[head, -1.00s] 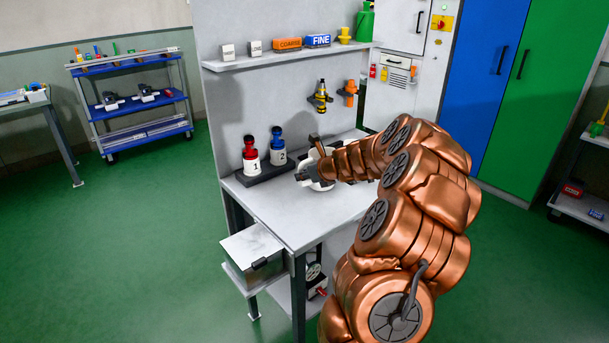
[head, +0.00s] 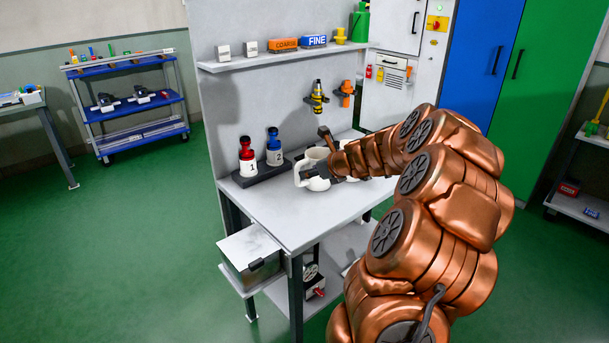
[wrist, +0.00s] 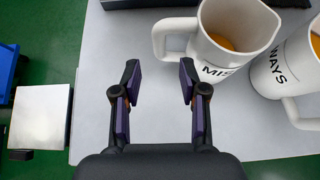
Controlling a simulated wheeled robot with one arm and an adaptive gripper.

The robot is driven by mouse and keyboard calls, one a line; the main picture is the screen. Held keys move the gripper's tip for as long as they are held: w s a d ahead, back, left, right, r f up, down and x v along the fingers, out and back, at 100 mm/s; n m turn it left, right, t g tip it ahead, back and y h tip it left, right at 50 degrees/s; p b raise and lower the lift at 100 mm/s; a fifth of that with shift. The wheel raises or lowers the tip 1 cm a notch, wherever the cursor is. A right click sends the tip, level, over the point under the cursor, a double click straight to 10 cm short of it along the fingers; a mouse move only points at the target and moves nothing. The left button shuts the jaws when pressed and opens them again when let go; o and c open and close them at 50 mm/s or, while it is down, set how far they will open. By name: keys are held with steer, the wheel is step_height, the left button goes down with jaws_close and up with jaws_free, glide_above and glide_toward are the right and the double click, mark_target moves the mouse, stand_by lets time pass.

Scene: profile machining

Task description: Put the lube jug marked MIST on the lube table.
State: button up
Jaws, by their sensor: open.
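The white jug marked with letters that read "MIS", the last part cut off (wrist: 211,52), stands upright on a pale bench top (wrist: 100,110), open on top with amber liquid inside. Its handle (wrist: 158,40) points left in the wrist view, beyond my fingertips. A second white jug marked WAYS (wrist: 275,85) stands close to its right. In the head view a white jug (head: 315,185) shows beside my gripper (head: 330,151), partly hidden by it. My gripper (wrist: 159,75) is open and empty, with its handle-side fingertips apart from the jug.
Red-topped bottle 1 (head: 248,168) and blue-topped bottle 2 (head: 275,155) stand in a dark rack on the bench. A shelf (head: 290,56) hangs above. A grey box (head: 250,250) sits below at the left. The front of the bench top is clear.

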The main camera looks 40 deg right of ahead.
steer(key=v, duration=0.6)
steer(key=w+a+n+g+y, duration=0.25)
steer(key=a+n, duration=0.45)
steer(key=a, duration=0.8)
steer(key=s+a+n+g+y, duration=0.1)
steer(key=s+a+n, duration=0.25)
steer(key=a, duration=0.25)
steer(key=s+a+f+n+g+y, duration=0.1)
steer(key=s+a+n, duration=0.1)
steer(key=a+n, duration=0.3)
steer(key=s+a+n+g+y, duration=0.1)
steer(key=s+a+n, duration=0.2)
steer(key=a, duration=0.3)
steer(key=s+a+f+n+g+h, duration=0.1)
steer(key=s+a+f+n+g, duration=0.1)
steer(key=s+a+n, duration=0.3)
steer(key=s+a+f+n+g+h, duration=0.1)
steer(key=s+a+n+g, duration=0.2)
steer(key=s, duration=0.4)
steer(key=s+d+f+n+g+h, duration=0.2)
steer(key=s+n+h, duration=0.1)
steer(key=s+n, duration=0.6)
steer(key=s, duration=0.4)
steer(key=shift+s+n, duration=0.25)
steer(key=shift+n, duration=0.1)
steer(key=shift+d, duration=0.1)
